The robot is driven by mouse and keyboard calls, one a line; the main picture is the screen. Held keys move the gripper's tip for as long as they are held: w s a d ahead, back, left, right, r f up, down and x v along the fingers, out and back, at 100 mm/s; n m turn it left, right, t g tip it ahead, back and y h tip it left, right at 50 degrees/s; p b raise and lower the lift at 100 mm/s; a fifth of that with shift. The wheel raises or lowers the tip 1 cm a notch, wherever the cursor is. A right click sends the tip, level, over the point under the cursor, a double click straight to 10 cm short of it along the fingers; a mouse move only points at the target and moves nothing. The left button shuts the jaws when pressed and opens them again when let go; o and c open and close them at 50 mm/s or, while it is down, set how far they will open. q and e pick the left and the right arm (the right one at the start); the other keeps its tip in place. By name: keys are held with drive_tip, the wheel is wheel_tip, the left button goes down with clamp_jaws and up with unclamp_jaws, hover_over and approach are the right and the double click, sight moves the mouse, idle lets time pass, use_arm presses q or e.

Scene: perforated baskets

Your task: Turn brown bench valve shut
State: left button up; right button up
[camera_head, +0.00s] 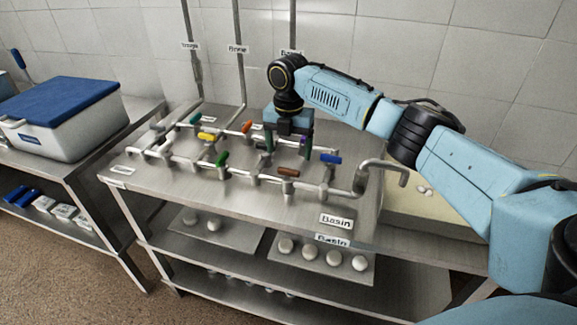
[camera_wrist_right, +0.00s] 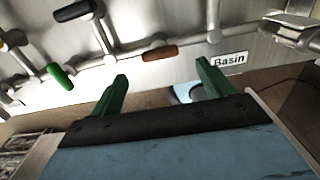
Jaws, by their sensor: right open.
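The brown valve handle (camera_head: 288,172) sits on the front pipe run of the steel bench, left of the blue handle, and lies roughly along the pipe. In the right wrist view the brown handle (camera_wrist_right: 159,53) shows just beyond the space between my fingers. My right gripper (camera_head: 288,148) is open, pointing down over the pipework behind the brown handle. Its two green fingers (camera_wrist_right: 161,72) are spread apart with nothing between them. I cannot tell its exact height above the pipes. My left gripper is in neither view.
Nearby handles are green (camera_head: 222,157), yellow (camera_head: 207,136), orange (camera_head: 246,126) and blue (camera_head: 330,158). A bent spout (camera_head: 384,163) rises at the right, beside a basin (camera_head: 430,222). A "Basin" label (camera_head: 336,221) is on the bench front. A blue-lidded cooler (camera_head: 65,112) stands left.

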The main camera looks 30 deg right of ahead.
sight(289, 169)
wheel_tip(289, 169, down, 6)
drive_tip(key=shift+f, duration=0.15)
idle(0.3)
drive_tip(key=c, duration=1)
